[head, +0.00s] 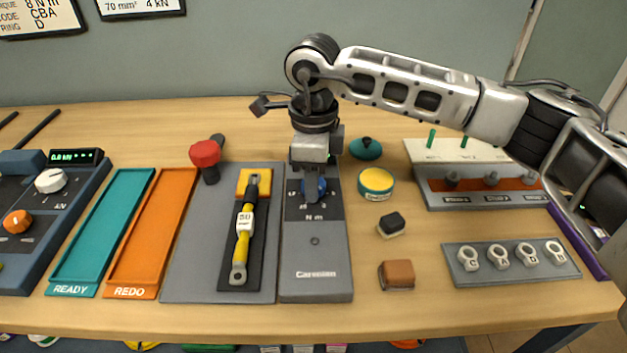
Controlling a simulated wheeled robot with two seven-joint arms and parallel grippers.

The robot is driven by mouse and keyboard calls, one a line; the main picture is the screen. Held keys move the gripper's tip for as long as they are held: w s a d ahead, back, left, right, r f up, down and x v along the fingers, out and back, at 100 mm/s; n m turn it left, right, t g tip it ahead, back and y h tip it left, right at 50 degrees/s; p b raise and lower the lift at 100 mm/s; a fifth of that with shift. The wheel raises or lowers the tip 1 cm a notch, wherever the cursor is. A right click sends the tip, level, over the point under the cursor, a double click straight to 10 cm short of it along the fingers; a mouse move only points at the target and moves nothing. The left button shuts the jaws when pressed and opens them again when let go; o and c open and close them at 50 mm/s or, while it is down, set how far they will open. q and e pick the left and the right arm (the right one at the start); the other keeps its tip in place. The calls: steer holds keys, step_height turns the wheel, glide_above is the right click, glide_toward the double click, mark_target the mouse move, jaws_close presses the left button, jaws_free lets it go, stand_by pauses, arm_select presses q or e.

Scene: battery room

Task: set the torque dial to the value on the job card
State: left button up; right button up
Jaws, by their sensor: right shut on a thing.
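The torque tester (315,270) is a grey box marked "N m" and "Caression" or similar, standing on the table at the middle. Its blue dial (314,189) is mostly hidden by my right gripper (314,195), which comes down from above and is shut on it. I cannot read the dial's setting; part of the scale shows around it. My left gripper is not in view.
Teal (75,274) and orange (130,275) trays lie further left. A yellow tin (376,182), small blocks and a ring-terminal rack (512,277) stand to the right.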

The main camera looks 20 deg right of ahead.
steer(key=shift+m, duration=0.4)
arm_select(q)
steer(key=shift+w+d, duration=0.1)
arm_select(e)
steer(key=shift+r, duration=0.1)
steer(key=shift+m, duration=0.3)
steer(key=o, duration=1)
arm_select(q)
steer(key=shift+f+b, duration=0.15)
steer(key=shift+b, duration=0.35)
arm_select(e)
step_height(320, 180, up, 16)
